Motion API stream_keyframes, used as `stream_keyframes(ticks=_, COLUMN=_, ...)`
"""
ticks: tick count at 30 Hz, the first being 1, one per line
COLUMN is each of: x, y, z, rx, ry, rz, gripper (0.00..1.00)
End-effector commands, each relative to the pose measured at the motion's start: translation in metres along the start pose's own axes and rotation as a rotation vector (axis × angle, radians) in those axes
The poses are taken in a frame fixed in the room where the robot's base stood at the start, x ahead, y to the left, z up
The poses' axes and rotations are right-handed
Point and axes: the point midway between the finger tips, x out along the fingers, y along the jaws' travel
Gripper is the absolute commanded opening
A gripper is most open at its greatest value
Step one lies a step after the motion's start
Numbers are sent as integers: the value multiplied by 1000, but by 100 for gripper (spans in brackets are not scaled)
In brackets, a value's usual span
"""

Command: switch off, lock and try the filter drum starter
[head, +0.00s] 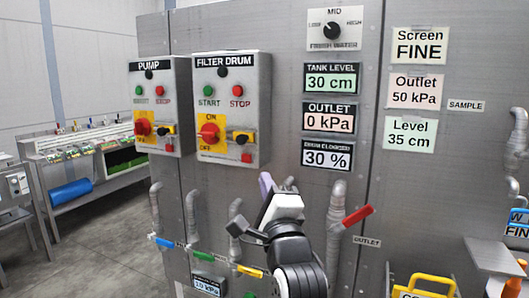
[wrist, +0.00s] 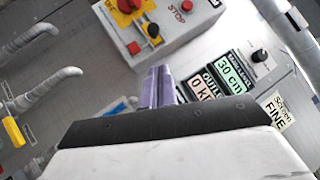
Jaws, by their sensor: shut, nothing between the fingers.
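The filter drum starter (head: 226,100) is a grey box on the steel panel, with a green START button (head: 208,91) and a red STOP button (head: 237,91). Below them a red rotary handle (head: 208,132) sits on a yellow ON/OFF plate; which mark it points to is too small to tell. Right of it are a small yellow-and-black fitting (head: 242,138) and a red block (head: 246,158). In the wrist view the box (wrist: 152,48) shows tilted at the top. My gripper (head: 265,182) is shut and empty, below and right of the box, its purple fingers (wrist: 160,86) apart from it.
A similar PUMP starter (head: 158,105) stands to the left. Displays right of the box read tank level 30 cm (head: 331,82), outlet 0 kPa (head: 329,121) and 30 %. Grey pipes with coloured valve levers, one red (head: 357,216), stick out below.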

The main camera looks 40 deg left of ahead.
Motion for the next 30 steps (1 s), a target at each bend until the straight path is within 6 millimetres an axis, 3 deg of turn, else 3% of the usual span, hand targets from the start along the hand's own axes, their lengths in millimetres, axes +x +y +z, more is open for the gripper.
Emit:
stream_keyframes(ticks=8, x=10, y=7, z=-11, rx=125, ry=19, rz=60, gripper=0)
stream_keyframes(ticks=22, x=102, y=11, z=-12, rx=121, ry=18, rz=60, gripper=0)
stream_keyframes(ticks=30, x=127, y=11, z=11, rx=119, ry=18, rz=57, gripper=0)
